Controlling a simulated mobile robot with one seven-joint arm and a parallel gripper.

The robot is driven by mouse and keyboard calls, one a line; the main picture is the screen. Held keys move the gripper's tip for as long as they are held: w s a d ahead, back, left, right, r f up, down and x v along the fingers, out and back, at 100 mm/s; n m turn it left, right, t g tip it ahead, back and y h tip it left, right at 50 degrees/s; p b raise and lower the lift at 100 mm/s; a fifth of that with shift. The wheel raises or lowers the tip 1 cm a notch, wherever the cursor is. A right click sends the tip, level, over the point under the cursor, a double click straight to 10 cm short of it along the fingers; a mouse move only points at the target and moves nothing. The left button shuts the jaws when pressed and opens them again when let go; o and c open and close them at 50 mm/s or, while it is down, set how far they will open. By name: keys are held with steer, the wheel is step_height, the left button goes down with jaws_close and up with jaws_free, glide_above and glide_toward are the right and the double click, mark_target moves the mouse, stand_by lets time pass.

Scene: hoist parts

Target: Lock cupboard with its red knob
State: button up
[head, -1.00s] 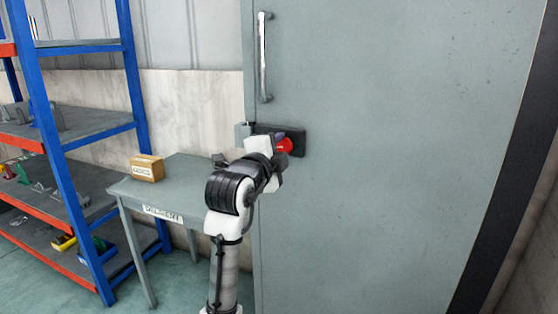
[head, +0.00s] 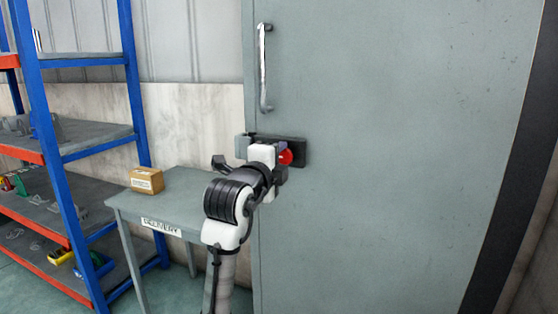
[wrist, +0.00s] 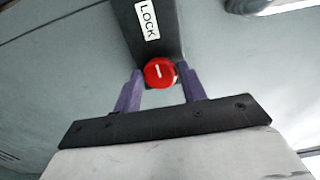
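The red knob (wrist: 159,72) is round, with a short white mark lying roughly across its face. It sits on a dark lock plate (wrist: 152,38) with a white LOCK label. In the head view the knob (head: 285,157) shows just right of my gripper, partly covered by it. The cupboard (head: 390,150) is a tall grey door, and it looks closed. My gripper (wrist: 159,78) is open, its two purple fingers on either side of the knob. The fingertips are very close to the knob's sides; whether they touch it I cannot tell.
A vertical metal handle (head: 263,68) is on the door above the lock plate. A grey table (head: 180,205) with a small cardboard box (head: 146,180) stands left of my arm. Blue and red shelving (head: 60,140) stands at the far left.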

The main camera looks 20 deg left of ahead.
steer(key=o, duration=0.3)
steer(key=s, duration=0.9)
steer(key=s+b, duration=0.1)
steer(key=s, duration=0.3)
steer(key=shift+s+a, duration=0.25)
steer(key=shift+s, duration=0.15)
